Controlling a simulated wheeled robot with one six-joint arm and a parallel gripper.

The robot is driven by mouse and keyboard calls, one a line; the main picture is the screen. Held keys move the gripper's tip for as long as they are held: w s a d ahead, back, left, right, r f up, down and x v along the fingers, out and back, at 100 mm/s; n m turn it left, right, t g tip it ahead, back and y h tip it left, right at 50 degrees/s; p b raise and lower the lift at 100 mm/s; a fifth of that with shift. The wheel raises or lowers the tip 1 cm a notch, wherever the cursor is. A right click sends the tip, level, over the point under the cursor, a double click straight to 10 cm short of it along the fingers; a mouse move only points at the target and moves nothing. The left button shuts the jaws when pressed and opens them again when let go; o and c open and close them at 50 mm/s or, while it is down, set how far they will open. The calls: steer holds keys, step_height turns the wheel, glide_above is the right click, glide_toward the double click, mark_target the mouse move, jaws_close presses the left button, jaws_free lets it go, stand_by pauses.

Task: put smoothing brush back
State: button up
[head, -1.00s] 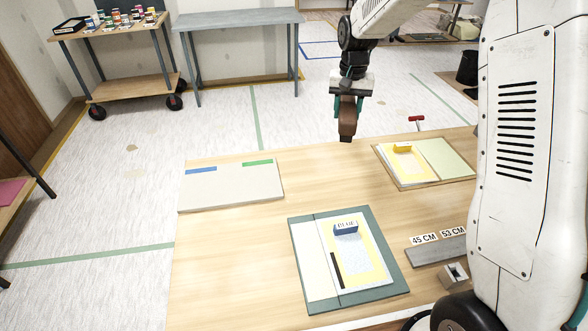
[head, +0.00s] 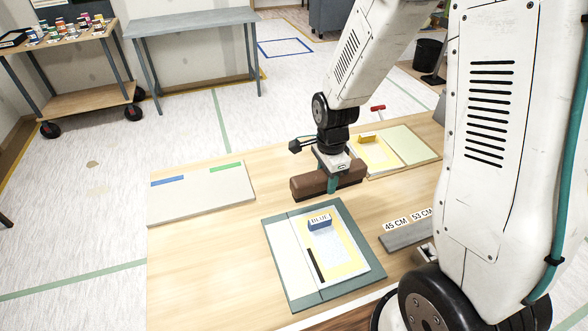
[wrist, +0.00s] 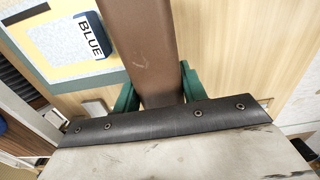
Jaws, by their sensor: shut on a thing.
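The smoothing brush, a brown block (head: 312,186), is held crosswise in my gripper (head: 332,184) above the wooden table. In the wrist view the brown brush (wrist: 143,45) runs up the middle between the green fingers of my gripper (wrist: 155,88), which are shut on it. In the head view the brush hangs behind the green board with the blue block and to the right of the pale board with blue and green strips. Its underside is hidden, and I cannot tell its exact height above the table.
The green board (head: 283,258) carries a sheet and a block marked BLUE (head: 320,223). A pale board (head: 200,197) lies at the left. Another board with a yellow block (head: 367,136) lies behind my gripper.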

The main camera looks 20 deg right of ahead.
stand_by(0.3)
steer(key=w+a, duration=0.1)
steer(key=w, duration=0.3)
steer(key=w+a+f, duration=0.1)
steer(key=w, duration=0.4)
steer(key=w+a, duration=0.1)
steer(key=w, duration=0.4)
steer(key=shift+w+a+f, duration=0.15)
steer(key=shift+f, duration=0.05)
steer(key=f, duration=0.1)
steer(key=w+f, duration=0.1)
steer(key=shift+w+a+f, duration=0.1)
steer(key=shift+a+f, duration=0.05)
steer(key=shift+f, duration=0.45)
steer(key=shift+f, duration=0.15)
steer(key=o, duration=1)
